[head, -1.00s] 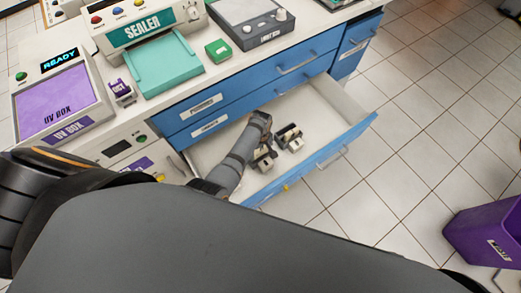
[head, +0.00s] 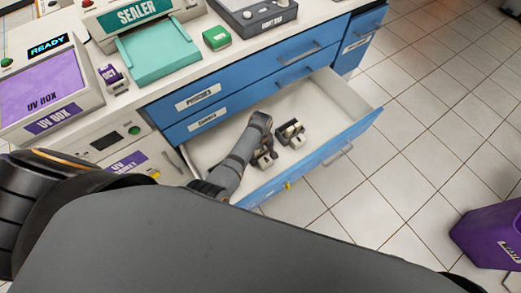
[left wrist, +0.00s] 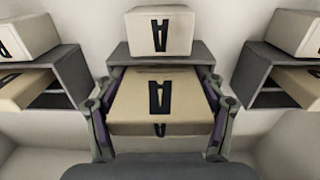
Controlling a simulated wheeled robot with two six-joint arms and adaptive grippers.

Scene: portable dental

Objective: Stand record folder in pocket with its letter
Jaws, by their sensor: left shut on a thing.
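In the left wrist view my left gripper (left wrist: 160,112) is shut on a beige record folder (left wrist: 155,88), one finger on each side. The folder carries a black A, seen upside down. Its far end is at the mouth of a dark grey pocket (left wrist: 198,52); I cannot tell how deep it sits. A beige block (left wrist: 180,30) with an A is on top of that pocket. In the head view the left gripper (head: 264,160) is low inside the open drawer (head: 325,108), partly hidden by its arm. My right gripper is not in view.
Similar dark pockets with beige pieces stand left (left wrist: 62,75) and right (left wrist: 255,75) of the middle one, close to the fingers. The drawer's blue front (head: 335,150) lies near the arm. A purple bin (head: 485,240) stands on the floor.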

